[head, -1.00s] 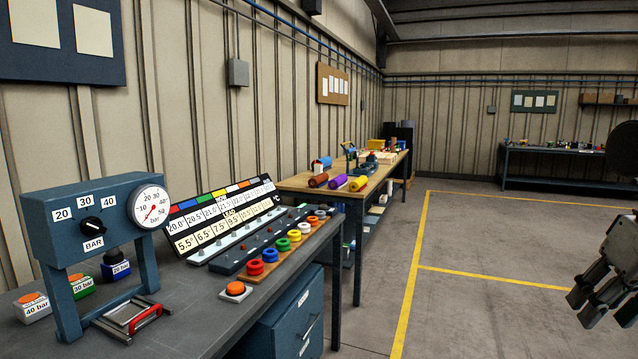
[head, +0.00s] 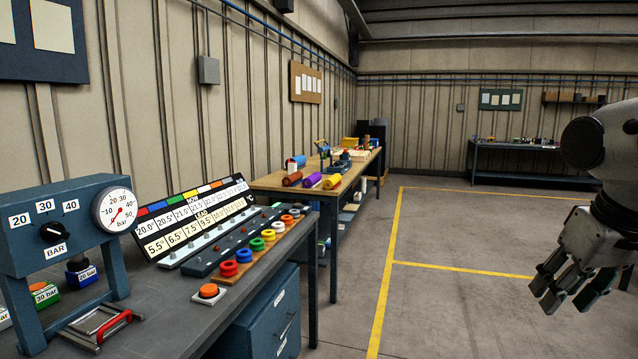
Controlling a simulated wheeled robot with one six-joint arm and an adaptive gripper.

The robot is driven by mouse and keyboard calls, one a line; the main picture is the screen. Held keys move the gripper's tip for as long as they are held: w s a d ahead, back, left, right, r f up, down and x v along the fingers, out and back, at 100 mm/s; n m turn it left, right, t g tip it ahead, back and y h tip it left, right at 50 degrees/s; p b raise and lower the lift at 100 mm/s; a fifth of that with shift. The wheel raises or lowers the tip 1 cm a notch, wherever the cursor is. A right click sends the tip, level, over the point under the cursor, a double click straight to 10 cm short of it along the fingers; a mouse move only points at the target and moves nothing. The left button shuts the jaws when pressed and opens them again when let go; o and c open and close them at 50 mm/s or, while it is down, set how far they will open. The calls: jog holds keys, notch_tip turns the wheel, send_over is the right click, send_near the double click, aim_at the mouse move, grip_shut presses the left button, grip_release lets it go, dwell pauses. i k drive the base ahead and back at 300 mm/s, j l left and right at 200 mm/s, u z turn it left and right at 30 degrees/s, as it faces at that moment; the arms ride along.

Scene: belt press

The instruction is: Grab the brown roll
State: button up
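The brown roll (head: 292,179) lies on the wooden-topped table (head: 268,183) in the middle distance. It is the leftmost of a row, with a purple roll (head: 312,181) and a yellow roll (head: 332,181) to its right. My gripper (head: 562,291) hangs at the right edge of the view, over the open floor and far from the rolls. Its fingers point down and look spread apart, with nothing seen between them.
A nearer dark bench (head: 165,290) on the left carries a pressure gauge stand (head: 60,225), a chart board and several coloured rings. Open floor with yellow lines (head: 385,290) lies to the right. A dark table (head: 480,150) stands at the back right.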

aim_at(290, 179)
jog(key=i+l+z, duration=0.3)
jog(key=i, duration=0.5)
jog(key=i+z, duration=0.3)
jog(key=i, duration=0.55)
jog(key=i+u, duration=0.1)
jog(key=i, duration=0.6)
jog(key=i+u, duration=0.15)
jog(key=i, duration=0.55)
jog(key=i+l+u, duration=0.1)
jog(key=i, duration=0.6)
jog(key=i+u, duration=0.25)
jog(key=i, duration=0.25)
jog(key=i+l+u, duration=0.25)
jog(key=i, duration=0.25)
jog(key=i+j+u, duration=0.1)
jog(key=i+u, duration=0.65)
jog(key=u, duration=0.2)
jog(key=i+l+u, duration=0.2)
jog(key=i+u, duration=0.25)
jog(key=k, duration=0.1)
